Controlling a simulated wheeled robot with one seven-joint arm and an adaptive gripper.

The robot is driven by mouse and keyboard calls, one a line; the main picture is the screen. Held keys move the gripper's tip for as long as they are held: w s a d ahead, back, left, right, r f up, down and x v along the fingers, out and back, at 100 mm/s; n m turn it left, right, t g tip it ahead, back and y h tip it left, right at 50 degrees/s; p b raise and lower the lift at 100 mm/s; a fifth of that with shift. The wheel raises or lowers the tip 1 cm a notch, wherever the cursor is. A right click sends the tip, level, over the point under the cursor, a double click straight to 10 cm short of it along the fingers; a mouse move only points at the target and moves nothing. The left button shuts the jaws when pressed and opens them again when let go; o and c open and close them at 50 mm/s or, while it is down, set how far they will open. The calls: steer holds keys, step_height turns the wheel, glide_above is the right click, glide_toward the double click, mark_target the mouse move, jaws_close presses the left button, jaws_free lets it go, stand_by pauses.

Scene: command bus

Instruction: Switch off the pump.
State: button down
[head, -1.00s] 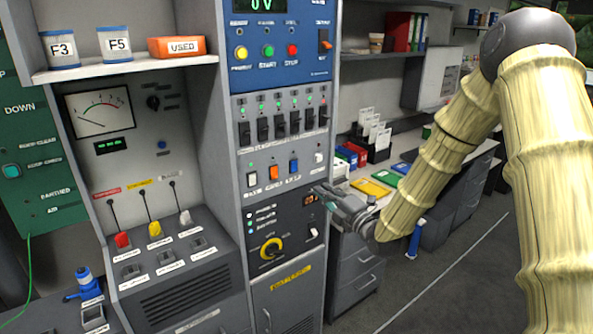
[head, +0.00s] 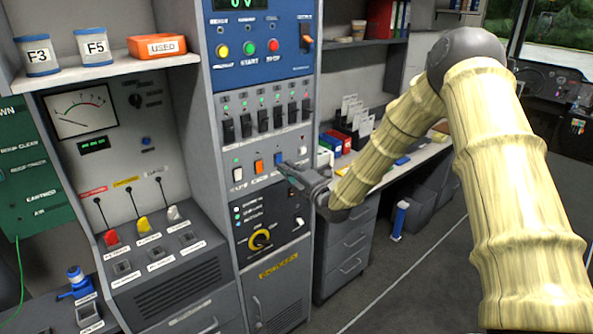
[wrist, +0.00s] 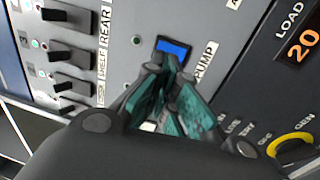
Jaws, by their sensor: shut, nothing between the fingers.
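The pump switch is a blue rocker (head: 279,158) on the grey panel, third in a row of rockers in the head view. In the wrist view the blue rocker (wrist: 174,47) sits beside the label PUMP (wrist: 205,62). A small green lamp (wrist: 136,40) is beside it; I cannot tell whether it is lit. My gripper (head: 284,168) is shut and empty, its tips just at the lower edge of the blue rocker. In the wrist view the gripper (wrist: 165,66) covers that edge; I cannot tell whether it touches, or which way the rocker is tipped.
An orange rocker (head: 259,166) and white rockers (head: 238,174) (head: 303,151) flank the blue one. Black breaker switches (head: 263,120) are above. A yellow rotary knob (head: 260,239) is below.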

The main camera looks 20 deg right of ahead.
mark_target(274, 158)
steer(key=shift+p+x, duration=0.7)
steer(key=shift+x, duration=0.95)
steer(key=shift+w+a, duration=0.1)
steer(key=shift+w+a, duration=0.1)
steer(key=shift+w, duration=0.05)
steer(key=shift+s+g+b, duration=0.25)
steer(key=shift+g+b, duration=0.05)
steer(key=r+b+v, duration=0.2)
steer(key=b+v, duration=0.3)
steer(key=v, duration=0.8)
steer(key=shift+s+r, duration=0.3)
steer(key=shift+r, duration=0.1)
